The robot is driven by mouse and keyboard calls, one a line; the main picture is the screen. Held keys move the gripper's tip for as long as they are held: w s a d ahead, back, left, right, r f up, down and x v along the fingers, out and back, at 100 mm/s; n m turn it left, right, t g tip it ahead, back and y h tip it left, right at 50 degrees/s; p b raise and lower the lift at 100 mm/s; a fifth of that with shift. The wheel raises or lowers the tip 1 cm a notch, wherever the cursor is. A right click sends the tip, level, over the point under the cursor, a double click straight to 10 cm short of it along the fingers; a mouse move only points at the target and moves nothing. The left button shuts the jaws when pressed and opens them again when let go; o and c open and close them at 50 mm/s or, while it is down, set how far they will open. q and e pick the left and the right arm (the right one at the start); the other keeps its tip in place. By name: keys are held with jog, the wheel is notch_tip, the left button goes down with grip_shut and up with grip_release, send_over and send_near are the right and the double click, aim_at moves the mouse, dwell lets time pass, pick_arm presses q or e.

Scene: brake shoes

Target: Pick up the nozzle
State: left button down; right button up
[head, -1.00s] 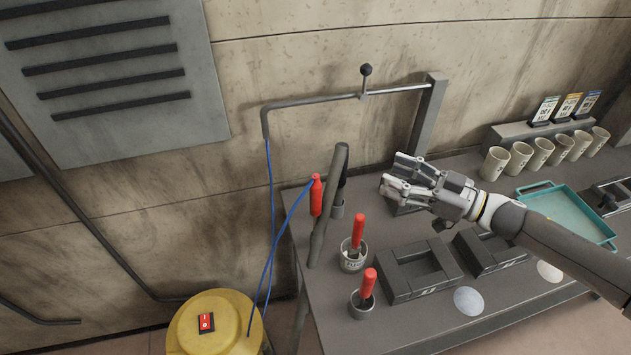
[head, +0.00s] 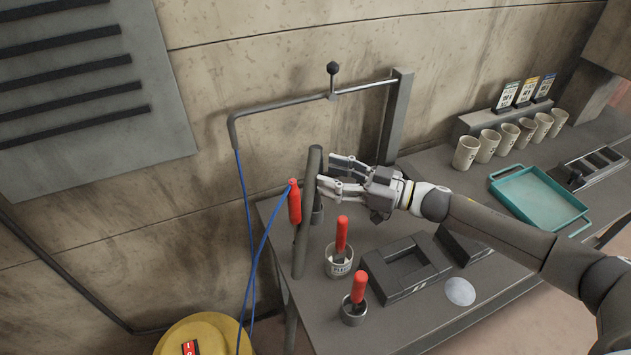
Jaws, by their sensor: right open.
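The nozzle looks to be the red piece (head: 294,205) with a blue hose at its top, at the left end of the workbench. It hangs upright beside a dark, slightly tilted post (head: 307,215), on the post's left side. My right gripper (head: 328,177) is open, with its fingers pointing left. Its fingertips are just right of the post's upper part, so the post lies between them and the nozzle in the picture. I cannot tell if they touch the post. Nothing shows between the fingers. My left gripper is out of view.
Two red-handled tools stand in cups (head: 339,266) (head: 353,312) in front. Dark block trays (head: 405,268), a teal tray (head: 540,200) and several mugs (head: 466,152) are to the right. A yellow drum (head: 215,335) stands below left. A pipe arm (head: 280,107) spans above.

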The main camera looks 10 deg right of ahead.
aim_at(315, 169)
jog(key=x, duration=0.2)
jog(key=p+x, duration=0.1)
jog(key=shift+w+a+r, duration=0.15)
jog(key=shift+w+r, duration=0.15)
jog(key=shift+w+a+f, duration=0.15)
jog(key=shift+w+a, duration=0.1)
jog(key=shift+a, duration=0.1)
jog(key=c, duration=1.1)
